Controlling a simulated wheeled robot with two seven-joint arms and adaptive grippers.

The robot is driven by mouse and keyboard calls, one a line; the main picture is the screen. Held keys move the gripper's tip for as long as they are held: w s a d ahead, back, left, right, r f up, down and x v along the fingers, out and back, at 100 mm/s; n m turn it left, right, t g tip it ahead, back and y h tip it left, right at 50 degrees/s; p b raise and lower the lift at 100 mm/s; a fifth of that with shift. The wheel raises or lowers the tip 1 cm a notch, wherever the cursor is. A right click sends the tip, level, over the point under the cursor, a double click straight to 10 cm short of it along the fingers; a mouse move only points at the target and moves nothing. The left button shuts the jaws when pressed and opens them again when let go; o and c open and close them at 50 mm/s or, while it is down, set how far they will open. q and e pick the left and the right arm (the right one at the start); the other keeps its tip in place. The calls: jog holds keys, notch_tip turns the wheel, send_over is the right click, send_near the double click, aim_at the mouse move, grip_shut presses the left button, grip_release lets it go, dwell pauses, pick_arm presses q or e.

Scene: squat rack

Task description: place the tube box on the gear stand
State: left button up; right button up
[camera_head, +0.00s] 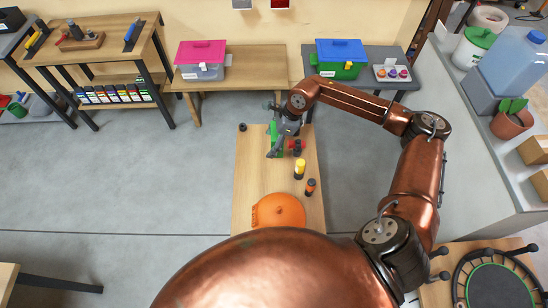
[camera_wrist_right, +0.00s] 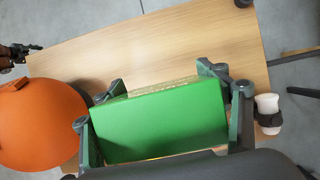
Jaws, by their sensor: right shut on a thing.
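The tube box is a green box (camera_wrist_right: 160,122) held between the fingers of my right gripper (camera_wrist_right: 163,110) in the right wrist view. In the head view my right gripper (camera_head: 280,138) is over the far part of a long wooden table (camera_head: 255,165), with a strip of the green box (camera_head: 274,136) showing. Which piece of furniture is the gear stand is not clear. A dark, copper-coloured piece at the left edge of the right wrist view looks like my left gripper (camera_wrist_right: 22,50); its finger opening is unclear.
A pink-lidded bin (camera_head: 201,58) and a blue-lidded green bin (camera_head: 339,58) stand on benches behind.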

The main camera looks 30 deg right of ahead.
aim_at(268, 167)
jog(key=f, duration=0.1)
jog(key=f+b, duration=0.1)
jog(key=f, duration=0.1)
jog(key=shift+s+f, duration=0.2)
jog(key=shift+f, duration=0.1)
jog(key=shift+w+f, duration=0.15)
jog(key=shift+f, duration=0.25)
notch_tip(268, 167, down, 10)
jog(key=o, duration=1.4)
jog(key=shift+r, duration=0.1)
jog(key=v, duration=1.2)
jog(key=shift+s, duration=0.25)
